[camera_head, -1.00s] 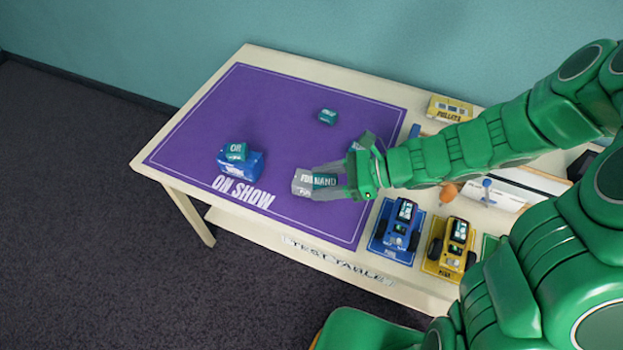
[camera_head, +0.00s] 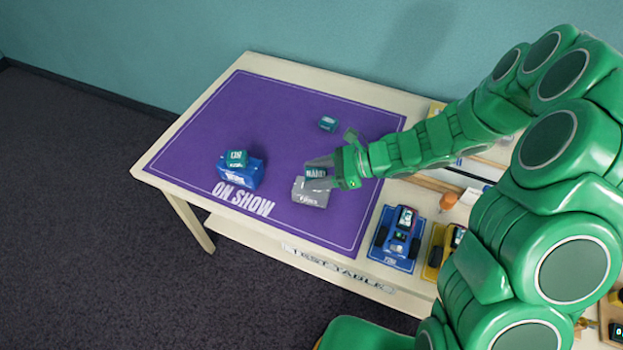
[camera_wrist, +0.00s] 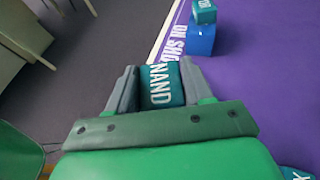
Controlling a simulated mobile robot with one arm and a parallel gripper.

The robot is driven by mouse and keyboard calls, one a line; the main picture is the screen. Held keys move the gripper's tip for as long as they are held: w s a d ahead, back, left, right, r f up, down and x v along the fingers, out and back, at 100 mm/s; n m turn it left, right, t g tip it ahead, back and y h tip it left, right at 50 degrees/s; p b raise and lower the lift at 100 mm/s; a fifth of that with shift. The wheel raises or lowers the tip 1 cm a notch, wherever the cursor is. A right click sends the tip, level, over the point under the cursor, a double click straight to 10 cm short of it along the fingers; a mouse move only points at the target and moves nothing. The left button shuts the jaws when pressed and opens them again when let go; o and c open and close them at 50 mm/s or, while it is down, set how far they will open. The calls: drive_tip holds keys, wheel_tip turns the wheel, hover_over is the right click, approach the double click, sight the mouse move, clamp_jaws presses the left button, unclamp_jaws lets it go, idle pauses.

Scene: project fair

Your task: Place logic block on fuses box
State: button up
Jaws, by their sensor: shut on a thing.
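A teal logic block marked NAND (camera_head: 316,172) is between the fingers of my gripper (camera_head: 318,168), which is shut on it. It also shows in the wrist view (camera_wrist: 160,86), held between both fingers. The grey fuses box (camera_head: 310,194) stands on the purple mat, its label facing the front. In the head view the block overlaps the box's back upper edge. I cannot tell whether the block touches the box. The fuses box is hidden in the wrist view.
A blue box (camera_head: 242,177) with another teal block (camera_head: 236,158) on top stands at left on the purple mat (camera_head: 270,105). A loose teal block (camera_head: 328,123) lies behind my gripper. A blue toy vehicle (camera_head: 398,236) stands right of the mat.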

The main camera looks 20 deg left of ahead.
sight(311, 174)
drive_tip(key=shift+w+a+f, duration=0.4)
drive_tip(key=shift+w+f, duration=0.1)
drive_tip(key=shift+f, duration=0.3)
drive_tip(key=shift+w+a+f, duration=0.45)
drive_tip(key=shift+w+f, duration=0.1)
drive_tip(key=shift+f, duration=0.3)
drive_tip(key=shift+w+a+f, duration=0.4)
drive_tip(key=shift+w+f, duration=0.1)
drive_tip(key=shift+f, duration=1.85)
drive_tip(key=shift+f, duration=0.1)
drive_tip(key=o, duration=1)
drive_tip(key=shift+o, duration=0.2)
drive_tip(key=v, duration=1.2)
drive_tip(key=shift+r, duration=0.2)
